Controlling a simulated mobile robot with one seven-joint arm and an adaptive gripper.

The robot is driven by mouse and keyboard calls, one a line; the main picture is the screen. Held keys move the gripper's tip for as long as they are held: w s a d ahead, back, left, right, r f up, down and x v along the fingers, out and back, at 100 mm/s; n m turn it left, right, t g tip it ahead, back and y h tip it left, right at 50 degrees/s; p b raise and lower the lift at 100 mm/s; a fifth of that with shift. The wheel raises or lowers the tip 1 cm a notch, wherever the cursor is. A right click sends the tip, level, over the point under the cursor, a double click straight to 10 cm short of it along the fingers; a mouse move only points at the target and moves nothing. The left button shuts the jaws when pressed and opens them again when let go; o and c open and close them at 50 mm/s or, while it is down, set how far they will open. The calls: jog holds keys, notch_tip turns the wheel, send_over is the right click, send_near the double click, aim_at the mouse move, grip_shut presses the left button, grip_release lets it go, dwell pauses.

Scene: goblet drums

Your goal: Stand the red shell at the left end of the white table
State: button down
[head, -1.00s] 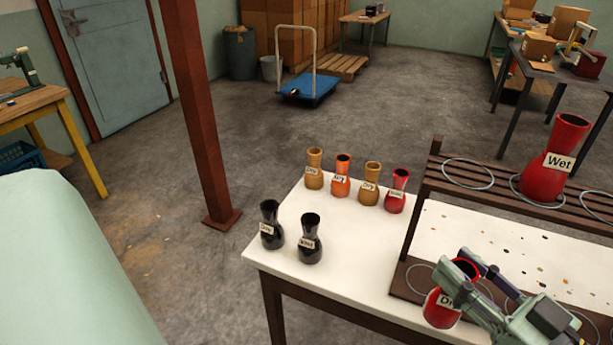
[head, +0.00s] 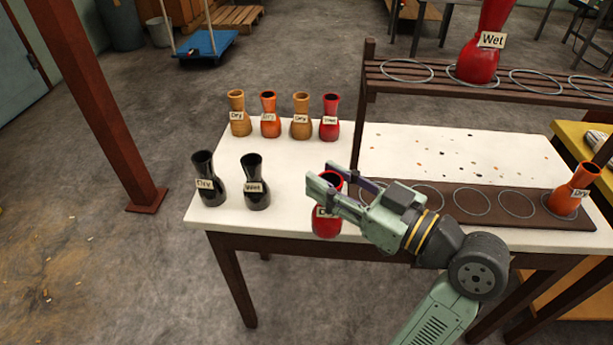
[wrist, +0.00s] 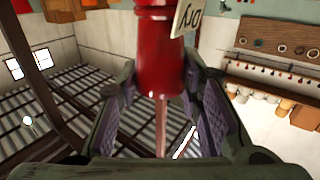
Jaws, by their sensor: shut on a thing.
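My gripper (head: 335,184) is shut on a red shell (head: 326,224) whose label is partly hidden by the fingers. The shell is upright and overlaps the front edge of the white table (head: 300,165); I cannot tell whether its base touches anything. In the wrist view the red shell (wrist: 160,55) sits between both fingers, and its label reads Dry. On the left part of the table stand two black shells, one marked Dry (head: 205,182) and one marked Wet (head: 256,185). Behind them another red shell (head: 330,122) ends a row.
The back row also holds a tan shell (head: 238,118), an orange one (head: 268,120) and another tan one (head: 301,121). A slatted rack (head: 430,92) with rings bears a large red Wet shell (head: 480,50). An orange Dry shell (head: 566,198) stands on a low board (head: 535,213).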

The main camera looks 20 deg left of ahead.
jog(key=w+a+f+p, duration=0.4)
jog(key=w+a, duration=0.2)
jog(key=w, duration=0.2)
jog(key=shift+w+a+f+p, duration=0.15)
jog(key=shift+a+f+p, duration=0.1)
jog(key=shift+a+p, duration=0.15)
jog(key=shift+f, duration=0.1)
jog(key=shift+f+b, duration=0.15)
jog(key=shift+b, duration=0.15)
jog(key=c, duration=1.1)
grip_release()
